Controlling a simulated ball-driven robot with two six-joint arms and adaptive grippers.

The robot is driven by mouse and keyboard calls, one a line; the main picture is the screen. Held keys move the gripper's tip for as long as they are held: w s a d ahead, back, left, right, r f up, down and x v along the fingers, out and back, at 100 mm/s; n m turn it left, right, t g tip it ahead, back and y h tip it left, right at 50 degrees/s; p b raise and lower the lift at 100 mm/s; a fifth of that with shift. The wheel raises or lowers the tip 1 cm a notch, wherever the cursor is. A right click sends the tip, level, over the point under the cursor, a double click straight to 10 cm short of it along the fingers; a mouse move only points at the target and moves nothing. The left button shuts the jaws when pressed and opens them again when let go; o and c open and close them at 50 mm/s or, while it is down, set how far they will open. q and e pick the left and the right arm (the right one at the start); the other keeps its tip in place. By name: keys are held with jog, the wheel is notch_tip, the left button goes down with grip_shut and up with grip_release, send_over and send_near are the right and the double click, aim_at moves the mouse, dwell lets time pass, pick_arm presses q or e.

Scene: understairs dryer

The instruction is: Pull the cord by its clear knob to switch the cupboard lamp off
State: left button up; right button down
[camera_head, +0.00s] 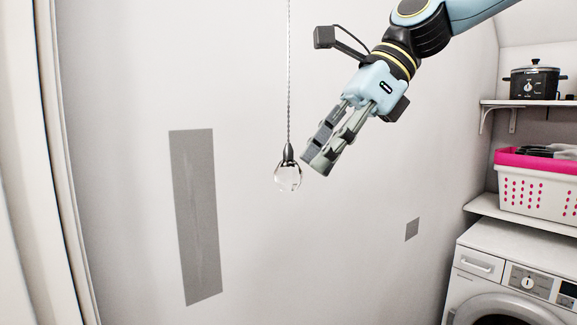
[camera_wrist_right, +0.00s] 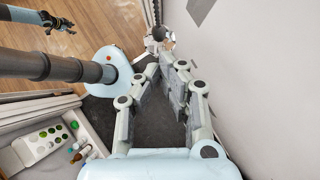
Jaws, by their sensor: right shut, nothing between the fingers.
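The pull cord (camera_head: 289,80) hangs straight down in front of the pale wall in the head view. At its end is a dark metal cap with the clear teardrop knob (camera_head: 288,177) below it. My right gripper (camera_head: 318,160) is just right of the knob, apart from it, pointing down and left. It is shut and empty. In the right wrist view the knob (camera_wrist_right: 157,34) shows beyond the fingertips at the top. My left gripper (camera_wrist_right: 59,24) is small at the top left there; its finger state is unclear. The lamp is not in view.
A washing machine or dryer (camera_head: 520,270) stands at the lower right. Above it are a white and pink basket (camera_head: 535,185) and a black cooker (camera_head: 534,83) on shelves. Grey patches (camera_head: 195,215) mark the wall. Space around the cord is free.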

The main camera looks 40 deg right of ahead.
jog(key=v, duration=1.2)
jog(key=shift+s+d, duration=0.1)
dwell(0.4)
